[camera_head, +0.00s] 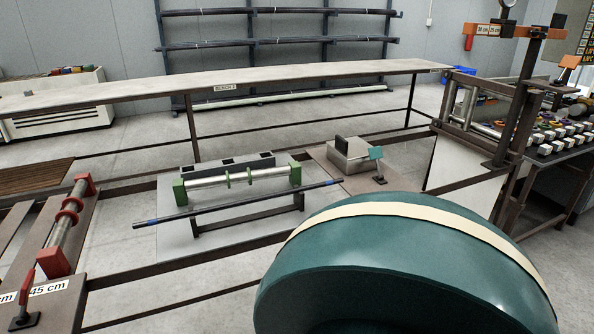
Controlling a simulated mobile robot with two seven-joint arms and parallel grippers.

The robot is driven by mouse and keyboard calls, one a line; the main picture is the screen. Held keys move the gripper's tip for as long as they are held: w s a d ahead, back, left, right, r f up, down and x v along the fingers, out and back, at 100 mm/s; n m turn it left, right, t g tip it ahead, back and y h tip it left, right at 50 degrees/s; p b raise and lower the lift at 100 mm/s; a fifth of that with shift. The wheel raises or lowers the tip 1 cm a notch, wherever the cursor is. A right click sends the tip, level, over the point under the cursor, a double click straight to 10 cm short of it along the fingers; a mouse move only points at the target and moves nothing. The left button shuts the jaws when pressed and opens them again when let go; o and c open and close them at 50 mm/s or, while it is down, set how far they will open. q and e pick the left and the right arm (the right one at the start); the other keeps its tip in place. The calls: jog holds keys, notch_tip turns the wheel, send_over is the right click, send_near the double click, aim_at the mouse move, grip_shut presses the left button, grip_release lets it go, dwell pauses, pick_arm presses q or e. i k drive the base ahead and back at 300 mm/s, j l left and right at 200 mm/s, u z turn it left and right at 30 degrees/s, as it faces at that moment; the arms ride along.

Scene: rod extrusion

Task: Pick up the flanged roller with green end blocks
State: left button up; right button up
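The flanged roller (208,181) with green end blocks lies near the middle of the view, on a light grey plate (170,250). It is a silvery bar with green flanges along it. One green end block (180,192) is at its left end and the other (295,173) at its right end. A dark rod (240,203) with blue marks runs in front of it, slightly slanted. Neither of my grippers is in view, and nothing is seen touching the roller.
A similar roller with red end blocks (67,229) lies at the left near a "45 cm" label. A long bench (230,82) runs behind. A small grey block stand (350,158) and a teal tag on a post (377,154) are right of the roller. Dark frame rails surround the plate.

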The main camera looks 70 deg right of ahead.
aim_at(181, 187)
jog(key=z, duration=1.8)
